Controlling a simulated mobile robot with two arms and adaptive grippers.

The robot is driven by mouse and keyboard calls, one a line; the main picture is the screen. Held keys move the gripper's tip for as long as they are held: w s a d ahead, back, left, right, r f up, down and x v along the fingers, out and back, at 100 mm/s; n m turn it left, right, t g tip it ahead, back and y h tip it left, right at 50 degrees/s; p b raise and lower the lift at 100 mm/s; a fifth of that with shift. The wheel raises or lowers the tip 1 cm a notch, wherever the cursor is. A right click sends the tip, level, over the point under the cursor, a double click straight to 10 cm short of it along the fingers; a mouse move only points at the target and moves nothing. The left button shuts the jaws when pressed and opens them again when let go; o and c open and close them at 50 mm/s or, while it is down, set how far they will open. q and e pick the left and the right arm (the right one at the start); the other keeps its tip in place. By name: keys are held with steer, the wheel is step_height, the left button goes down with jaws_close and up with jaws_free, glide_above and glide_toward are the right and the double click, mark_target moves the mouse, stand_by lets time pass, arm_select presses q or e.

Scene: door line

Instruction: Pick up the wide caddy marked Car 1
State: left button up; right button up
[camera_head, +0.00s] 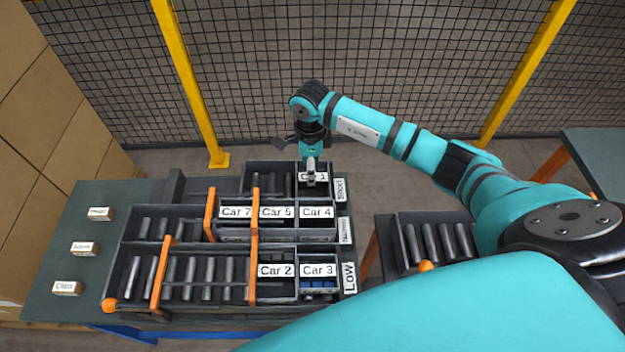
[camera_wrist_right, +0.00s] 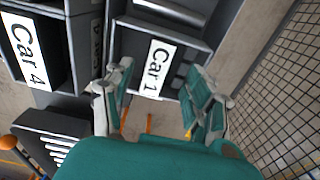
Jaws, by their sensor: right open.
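The caddy marked Car 1 (camera_head: 322,187) is a dark grey box with a white label at the top right of the rack. My right gripper (camera_head: 311,178) is over it and hides part of its label. In the right wrist view the Car 1 caddy (camera_wrist_right: 178,58) shows its whole label between the fingers. The right gripper (camera_wrist_right: 160,88) is open, with one finger on each side of the label and nothing held. I cannot tell whether the fingers touch the caddy. My left gripper is not in view.
The Car 4 caddy (camera_head: 316,213) stands just in front, beside Car 5 (camera_head: 277,213) and Car 7 (camera_head: 236,213). Car 2 (camera_head: 275,271) and Car 3 (camera_head: 318,271) are in the front row. A mesh fence (camera_head: 300,60) stands behind. Small labelled blocks (camera_head: 84,248) lie left.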

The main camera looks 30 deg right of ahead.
steer(key=f, duration=0.1)
steer(key=f+p, duration=0.1)
steer(key=f, duration=0.1)
steer(key=shift+s+d+f, duration=0.15)
steer(key=shift+s+f, duration=0.15)
steer(key=shift+f, duration=0.3)
steer(key=c, duration=1)
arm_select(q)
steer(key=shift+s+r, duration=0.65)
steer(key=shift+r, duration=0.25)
arm_select(e)
steer(key=shift+w, duration=0.1)
jaws_close()
